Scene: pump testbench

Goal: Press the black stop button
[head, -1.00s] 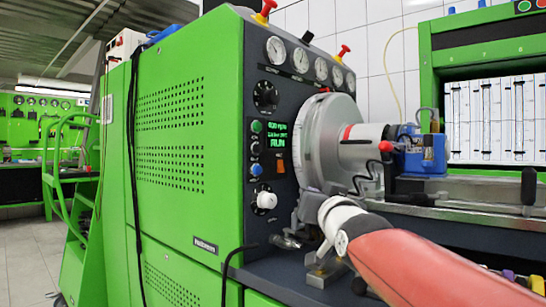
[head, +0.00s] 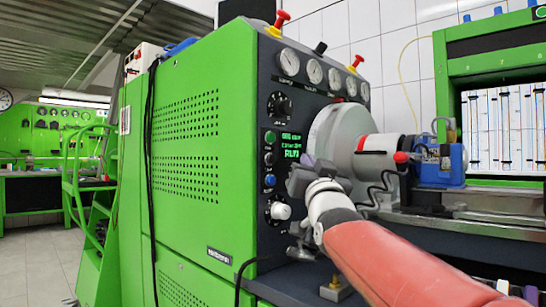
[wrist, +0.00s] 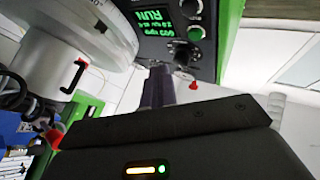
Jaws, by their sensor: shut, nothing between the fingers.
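The black stop button (head: 270,158) sits on the dark control panel in the head view, between a green button (head: 270,137) above and a blue button (head: 270,180) below. My gripper (head: 297,178) is shut and empty, in front of the panel, just right of the button column. I cannot tell whether it touches the panel. The display (head: 292,146) reads RUN.
A white knob (head: 279,211) sits below the buttons and a black dial (head: 279,104) above them. The large grey disc (head: 338,132) and a coiled black cable (head: 378,188) are close to the right of my gripper. Gauges (head: 314,72) line the panel top.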

